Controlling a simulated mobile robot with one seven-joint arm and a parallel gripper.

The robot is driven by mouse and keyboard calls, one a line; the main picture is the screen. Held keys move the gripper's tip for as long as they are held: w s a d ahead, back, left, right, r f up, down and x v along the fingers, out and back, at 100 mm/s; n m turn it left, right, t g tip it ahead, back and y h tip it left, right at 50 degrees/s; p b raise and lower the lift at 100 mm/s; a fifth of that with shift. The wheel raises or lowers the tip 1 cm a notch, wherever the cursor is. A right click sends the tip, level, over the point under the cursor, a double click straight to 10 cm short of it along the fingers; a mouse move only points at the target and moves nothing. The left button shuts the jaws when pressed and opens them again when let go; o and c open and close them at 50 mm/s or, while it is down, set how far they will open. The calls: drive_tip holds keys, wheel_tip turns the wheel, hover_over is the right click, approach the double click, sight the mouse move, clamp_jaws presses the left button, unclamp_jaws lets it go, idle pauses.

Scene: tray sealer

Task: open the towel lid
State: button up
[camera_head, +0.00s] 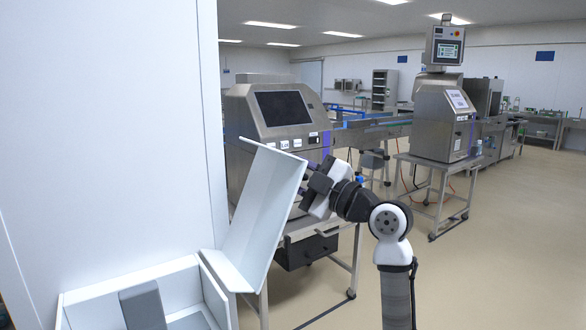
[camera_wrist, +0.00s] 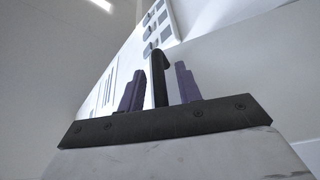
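The white lid (camera_head: 262,215) stands raised and tilted at the right side of an open white box (camera_head: 88,296) in the head view. I take it for the towel lid. My gripper (camera_head: 309,178) is at the lid's upper right edge. In the wrist view my gripper (camera_wrist: 160,88) shows two purple fingers standing apart. A narrow upright piece with a dark hooked top (camera_wrist: 160,62) shows between them, with gaps visible on both sides. Whether it belongs to the lid, I cannot tell. Contact between fingers and lid is unclear.
A grey block (camera_head: 142,306) is inside the box. A tall white panel (camera_head: 105,120) rises at the left. A steel machine with a dark screen (camera_head: 283,108) stands on a table close behind the lid. The floor (camera_head: 500,250) at the right is clear.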

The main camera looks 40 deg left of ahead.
sight(296, 160)
drive_tip(key=shift+c, duration=0.2)
clamp_jaws()
drive_tip(key=s+a+r+n+g+h, duration=0.1)
drive_tip(key=s+a+r+n, duration=0.1)
drive_tip(key=s+r+n, duration=0.3)
drive_tip(key=shift+s+a+r+h+b, duration=0.3)
drive_tip(key=shift+s+b, duration=0.1)
drive_tip(key=shift+s, duration=0.7)
drive_tip(key=shift+o, duration=0.2)
unclamp_jaws()
drive_tip(key=d+b, duration=0.1)
drive_tip(key=d, duration=0.3)
drive_tip(key=d+b, duration=0.1)
drive_tip(key=d, duration=0.4)
drive_tip(key=d+f+b, duration=0.1)
drive_tip(key=d, duration=0.3)
drive_tip(key=shift+w+d+f, duration=0.1)
drive_tip(key=shift+w+d, duration=0.15)
drive_tip(key=shift+d, duration=0.15)
